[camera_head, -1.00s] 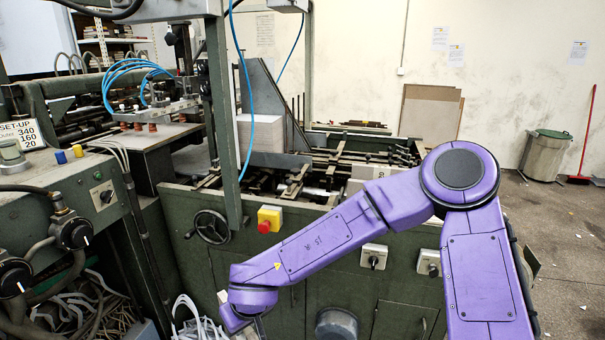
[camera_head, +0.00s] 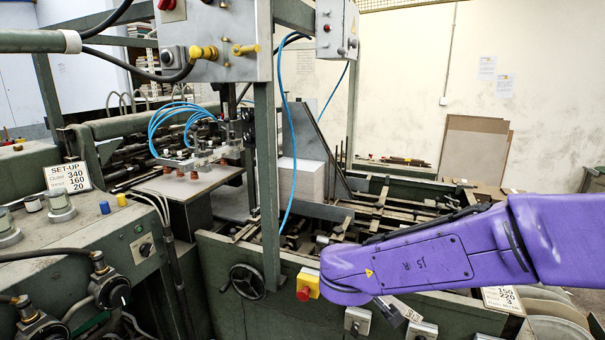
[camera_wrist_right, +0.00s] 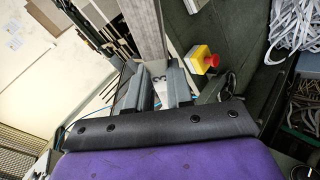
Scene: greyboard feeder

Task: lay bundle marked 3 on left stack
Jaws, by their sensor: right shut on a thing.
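My right gripper (camera_wrist_right: 154,86) shows in the right wrist view, its two grey fingers shut on a long grey bundle (camera_wrist_right: 145,32). A dark 3 is on the bundle's pale end between the fingers. In the head view my purple right arm reaches in from the right, and a pale marked end of the bundle (camera_head: 405,310) shows below its wrist, in front of the green machine. The fingers are mostly hidden there. A pale stack of sheets (camera_head: 301,178) stands inside the machine, left of and beyond the arm; I cannot tell whether it is the left stack. My left gripper is not in view.
A red-and-yellow stop button (camera_head: 306,285) is close to my right wrist. A green upright post (camera_head: 267,190) and blue hoses stand before the pale stack. Suction cups hang over a grey plate (camera_head: 206,181). A number card (camera_head: 503,299) is below the arm at right.

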